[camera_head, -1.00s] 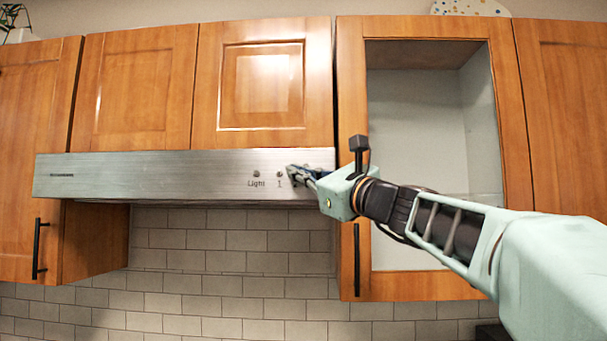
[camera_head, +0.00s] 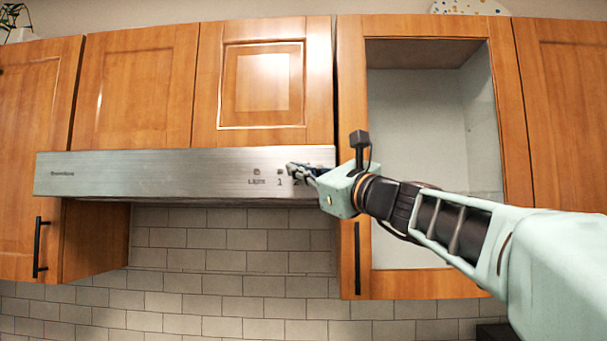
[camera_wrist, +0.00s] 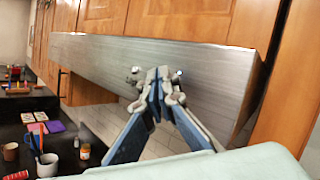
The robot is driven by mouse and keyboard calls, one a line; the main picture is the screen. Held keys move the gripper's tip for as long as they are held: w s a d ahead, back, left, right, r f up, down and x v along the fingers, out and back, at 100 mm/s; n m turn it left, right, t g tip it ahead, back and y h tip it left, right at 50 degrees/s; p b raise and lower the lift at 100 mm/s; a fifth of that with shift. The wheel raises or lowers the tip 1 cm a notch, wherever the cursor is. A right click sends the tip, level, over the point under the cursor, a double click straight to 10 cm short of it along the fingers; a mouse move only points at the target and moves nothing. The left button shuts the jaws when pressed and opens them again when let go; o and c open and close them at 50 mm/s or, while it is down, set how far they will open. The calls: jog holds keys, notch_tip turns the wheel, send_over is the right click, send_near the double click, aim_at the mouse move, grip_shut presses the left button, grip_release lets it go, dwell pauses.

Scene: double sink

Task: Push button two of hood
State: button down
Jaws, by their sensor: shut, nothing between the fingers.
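The hood (camera_head: 150,172) is a long brushed-metal panel under the wooden cabinets. Its Light button (camera_head: 257,171) and button one (camera_head: 280,171) show in the head view, with printed labels below. Part of the label "2" shows just beneath my gripper (camera_head: 292,169), which covers the spot of button two. My gripper is shut and empty, its fingertips at the hood's front face. In the wrist view the gripper (camera_wrist: 158,75) points at the hood face (camera_wrist: 215,75), with small round buttons beside the fingers. I cannot tell whether the tips touch button two.
A glass-fronted cabinet (camera_head: 420,130) stands behind my arm on the right. Wooden cabinets (camera_head: 262,85) sit above the hood, and a tiled wall (camera_head: 230,270) lies below. In the wrist view a dark counter (camera_wrist: 30,105) holds mugs and small items at the left.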

jog(key=shift+w, duration=0.1)
jog(key=s+b, duration=0.2)
jog(key=s, duration=0.4)
dwell(0.4)
jog(key=shift+a, duration=0.1)
